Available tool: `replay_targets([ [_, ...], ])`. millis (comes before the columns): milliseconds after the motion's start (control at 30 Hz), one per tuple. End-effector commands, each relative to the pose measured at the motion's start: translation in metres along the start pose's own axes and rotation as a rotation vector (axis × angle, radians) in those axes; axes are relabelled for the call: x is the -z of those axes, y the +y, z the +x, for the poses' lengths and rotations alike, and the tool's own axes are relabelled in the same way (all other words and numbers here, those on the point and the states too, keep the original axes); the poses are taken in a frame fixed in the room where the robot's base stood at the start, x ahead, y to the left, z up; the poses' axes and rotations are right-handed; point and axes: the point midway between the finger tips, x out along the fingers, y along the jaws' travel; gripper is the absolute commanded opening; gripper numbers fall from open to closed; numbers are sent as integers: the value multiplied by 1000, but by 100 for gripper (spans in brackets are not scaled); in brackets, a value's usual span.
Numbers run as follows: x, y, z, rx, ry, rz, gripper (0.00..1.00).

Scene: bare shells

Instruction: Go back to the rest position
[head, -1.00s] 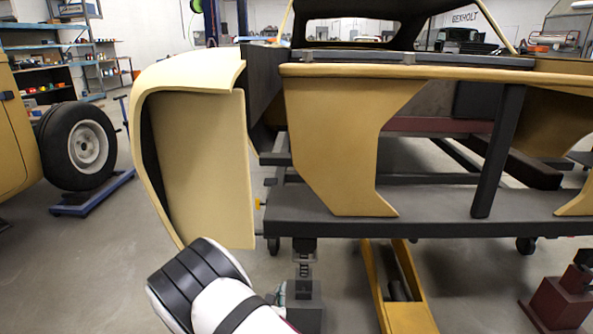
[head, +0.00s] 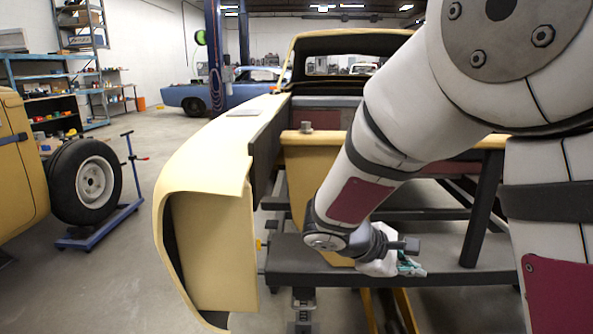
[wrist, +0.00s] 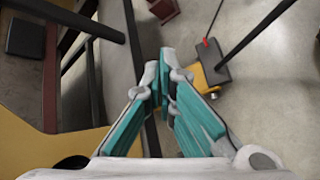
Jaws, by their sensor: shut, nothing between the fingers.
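My gripper (head: 410,267) is in front of the yellow car body shell, low at the dark support frame (head: 300,262) in the head view. Its fingers are small and partly hidden by my wrist there. In the wrist view my gripper (wrist: 168,82) shows two teal-padded fingers with the tips together and nothing between them. My arm comes down from the upper right and covers much of the shell's right side. The shell's pale yellow front fender (head: 210,225) stands left of my gripper, apart from it.
A yellow vehicle (head: 20,165) with a dark wheel (head: 85,185) is at the left, beside a blue wheeled stand (head: 100,228). Shelves (head: 60,90) line the left wall. In the wrist view, dark bars (wrist: 145,60) run close to the fingers.

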Motion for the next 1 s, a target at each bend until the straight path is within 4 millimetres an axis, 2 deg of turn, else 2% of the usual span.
replay_targets([
  [33,-30,2,-13,50,12,68,0],
  [200,-102,-11,-47,220,58,276,0],
  [500,-201,-48,-120,481,185,632,0],
  [700,-249,-74,-175,624,302,859,0],
  [800,-265,-85,-200,680,362,956,0],
  [1000,-282,-98,-232,747,448,1079,0],
])
